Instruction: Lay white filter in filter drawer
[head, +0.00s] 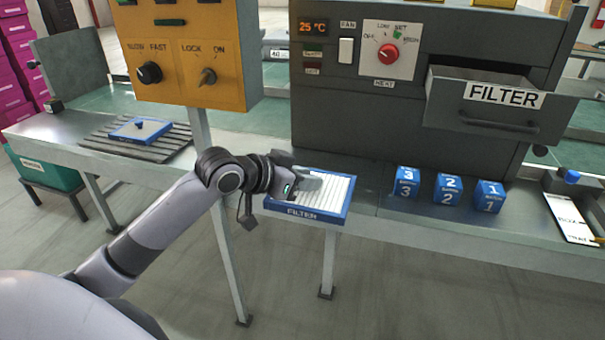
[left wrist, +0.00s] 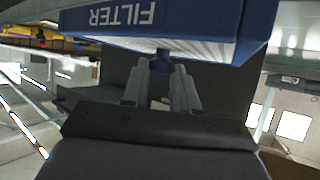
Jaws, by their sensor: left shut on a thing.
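The white filter (head: 337,188) has pleats in a blue frame with a FILTER label on its front edge. It shows at the front edge of the bench; I cannot tell whether it is touching the bench. My left gripper (head: 305,184) is over its left part. In the left wrist view, my left gripper's fingers (left wrist: 163,76) are closed on a small blue knob at the frame of the white filter (left wrist: 190,22). The filter drawer (head: 468,116) is pulled out of the dark grey machine at the right, labelled FILTER; its inside is mostly hidden. My right gripper is out of view.
Several numbered blue blocks (head: 448,189) stand on the bench below the drawer. A white card (head: 572,218) lies at the far right. A blue-framed piece (head: 140,130) with a knob lies on a slatted rack (head: 98,143) at left. A yellow control box (head: 185,60) on a post stands left of my gripper.

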